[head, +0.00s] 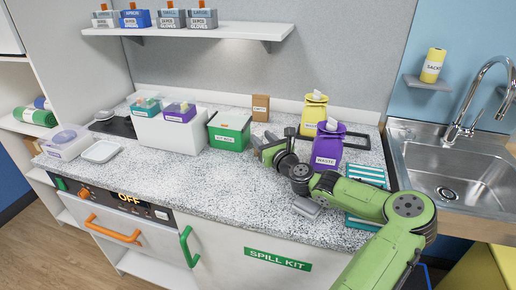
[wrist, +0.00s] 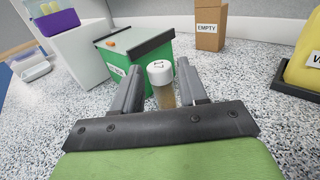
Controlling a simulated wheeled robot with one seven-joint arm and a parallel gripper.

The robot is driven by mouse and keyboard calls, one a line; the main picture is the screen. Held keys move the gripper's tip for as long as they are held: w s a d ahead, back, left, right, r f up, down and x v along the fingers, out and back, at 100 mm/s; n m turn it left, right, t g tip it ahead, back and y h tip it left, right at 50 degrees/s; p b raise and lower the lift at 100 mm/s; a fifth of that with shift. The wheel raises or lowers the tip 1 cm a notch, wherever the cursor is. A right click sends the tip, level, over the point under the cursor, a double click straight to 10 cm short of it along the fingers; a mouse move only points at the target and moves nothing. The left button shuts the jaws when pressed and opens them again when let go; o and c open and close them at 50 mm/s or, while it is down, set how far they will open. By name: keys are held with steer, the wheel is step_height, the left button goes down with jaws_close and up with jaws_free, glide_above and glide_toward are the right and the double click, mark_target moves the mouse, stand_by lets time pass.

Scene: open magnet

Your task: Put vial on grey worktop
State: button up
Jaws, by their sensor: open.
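The vial (wrist: 163,88) shows in the wrist view as a small clear tube with a white cap and brownish contents. It stands roughly upright between the two fingers of my gripper (wrist: 157,70), which is open around it. Its lower end is hidden behind the gripper body, so I cannot tell whether it touches the surface. In the head view my gripper (head: 263,145) is low over the speckled grey worktop (head: 185,185), just right of the green box (head: 229,138). I cannot make out the vial there.
A white box (head: 165,134) with tubs on top stands left of the green box. A brown EMPTY carton (head: 261,108) is behind my gripper. A purple WASTE container (head: 327,150) and a yellow container (head: 313,114) stand to the right.

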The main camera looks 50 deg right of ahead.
mark_target(260, 137)
steer(key=x, duration=0.3)
steer(key=shift+w+f, duration=0.15)
steer(key=shift+c, duration=0.2)
jaws_close()
step_height(260, 137, up, 10)
steer(key=p, duration=0.4)
